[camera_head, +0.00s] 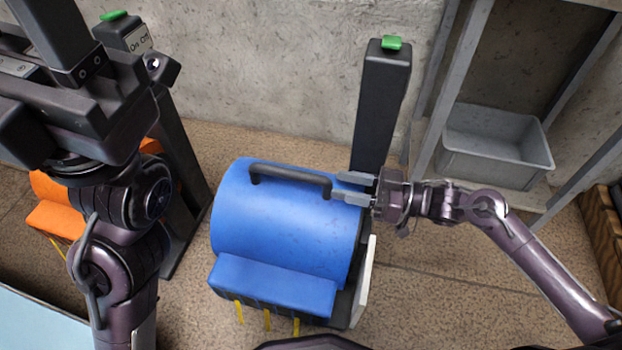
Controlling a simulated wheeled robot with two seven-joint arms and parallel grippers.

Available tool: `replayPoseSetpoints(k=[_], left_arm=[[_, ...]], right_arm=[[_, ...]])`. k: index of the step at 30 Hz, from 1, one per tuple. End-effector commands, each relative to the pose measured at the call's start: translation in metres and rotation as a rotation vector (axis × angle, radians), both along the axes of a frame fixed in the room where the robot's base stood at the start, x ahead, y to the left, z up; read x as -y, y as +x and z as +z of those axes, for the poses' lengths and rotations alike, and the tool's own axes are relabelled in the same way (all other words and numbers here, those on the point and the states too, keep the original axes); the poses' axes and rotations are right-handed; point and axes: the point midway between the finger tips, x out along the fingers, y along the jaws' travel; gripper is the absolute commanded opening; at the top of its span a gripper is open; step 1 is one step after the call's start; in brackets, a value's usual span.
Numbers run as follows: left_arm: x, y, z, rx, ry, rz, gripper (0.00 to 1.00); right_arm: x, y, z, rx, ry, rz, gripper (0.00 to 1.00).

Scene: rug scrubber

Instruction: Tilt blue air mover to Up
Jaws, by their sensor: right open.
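The blue air mover (285,232) stands on the floor in the middle of the head view, with its rounded blue body upward and a blue lip low at the front. A black handle (288,174) runs across its top. My right gripper (338,187) comes in from the right with its jaws open. Its two grey fingertips are at the right end of the handle, one above the other in the picture; I cannot tell whether they touch it. My left arm rises at the left, and its fingers do not show.
A dark post with a green button (391,43) stands behind the air mover. An orange machine (55,205) is partly hidden behind my left arm. A grey bin (495,155) sits on a metal rack at the right. A concrete wall closes off the back.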

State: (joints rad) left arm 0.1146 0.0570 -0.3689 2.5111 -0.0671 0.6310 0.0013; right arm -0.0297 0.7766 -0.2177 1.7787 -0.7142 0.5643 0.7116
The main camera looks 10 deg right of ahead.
Motion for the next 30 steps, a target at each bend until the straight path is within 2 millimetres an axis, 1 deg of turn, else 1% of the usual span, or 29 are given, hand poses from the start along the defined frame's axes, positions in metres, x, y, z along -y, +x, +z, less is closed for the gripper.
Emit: replayPoseSetpoints(k=[1, 3, 9, 14, 21, 23, 30], left_arm=[[0.001, -0.003, -0.002, 0.013, 0.001, 0.000, 0.49], [0.002, -0.006, 0.000, 0.029, 0.003, -0.001, 0.49], [0.003, -0.013, 0.005, 0.059, 0.005, 0.004, 0.49], [0.003, -0.016, 0.008, 0.068, 0.004, 0.008, 0.49], [0.003, -0.016, 0.009, 0.068, 0.004, 0.008, 0.49], [0.003, -0.016, 0.009, 0.068, 0.004, 0.008, 0.49], [0.003, -0.016, 0.009, 0.069, 0.004, 0.009, 0.49]], right_arm=[[-0.009, 0.004, -0.002, 0.005, 0.005, 0.001, 0.41], [-0.020, 0.009, -0.003, 0.004, 0.004, 0.001, 0.41], [-0.045, 0.019, -0.002, 0.003, 0.003, -0.001, 0.41], [-0.054, 0.023, 0.000, 0.001, 0.002, 0.000, 0.41], [-0.054, 0.023, 0.000, 0.000, 0.001, -0.001, 0.41], [-0.054, 0.023, 0.000, 0.000, 0.001, -0.001, 0.35], [-0.054, 0.023, 0.000, 0.000, 0.001, -0.001, 0.04]])
